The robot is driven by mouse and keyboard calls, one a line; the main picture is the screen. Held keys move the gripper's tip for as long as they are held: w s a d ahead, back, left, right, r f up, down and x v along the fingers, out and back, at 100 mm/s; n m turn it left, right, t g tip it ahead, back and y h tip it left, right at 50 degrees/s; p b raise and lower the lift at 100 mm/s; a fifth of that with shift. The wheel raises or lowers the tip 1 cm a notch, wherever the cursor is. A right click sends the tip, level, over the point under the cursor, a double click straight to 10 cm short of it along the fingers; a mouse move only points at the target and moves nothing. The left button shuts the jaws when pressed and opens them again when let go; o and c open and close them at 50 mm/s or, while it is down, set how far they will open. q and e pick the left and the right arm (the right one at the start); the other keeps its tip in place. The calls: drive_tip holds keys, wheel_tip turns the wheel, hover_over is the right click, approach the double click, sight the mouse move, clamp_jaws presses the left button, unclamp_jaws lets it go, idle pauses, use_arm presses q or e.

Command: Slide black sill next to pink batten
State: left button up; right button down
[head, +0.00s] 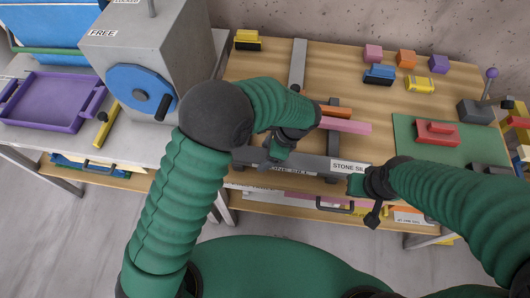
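A pink batten (346,126) lies on the wooden table top, just right of my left forearm, which hides its left end. A long dark bar (318,163) lies along the table's front edge, nearer to me than the pink batten and apart from it. It looks like the black sill, but I cannot tell it surely from the table's edge. My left gripper (277,158) points down at this bar and covers part of it; its fingers are too small and hidden to read. My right gripper (373,212) hangs in front of the table edge, its opening unclear.
An orange bar (338,111) lies behind the pink batten, and a grey bar (298,64) farther back. A green mat (412,152) with a red block (437,132) is at right. Small coloured blocks stand at the back. A grey machine (150,45) stands at left.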

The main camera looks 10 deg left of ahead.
use_arm(q)
drive_tip(key=shift+d, duration=0.15)
drive_tip(key=shift+c, duration=2.3)
drive_tip(key=shift+a, duration=0.6)
clamp_jaws()
use_arm(e)
drive_tip(key=shift+a, duration=0.3)
use_arm(q)
drive_tip(key=shift+d, duration=0.1)
use_arm(e)
drive_tip(key=shift+d+r, duration=0.1)
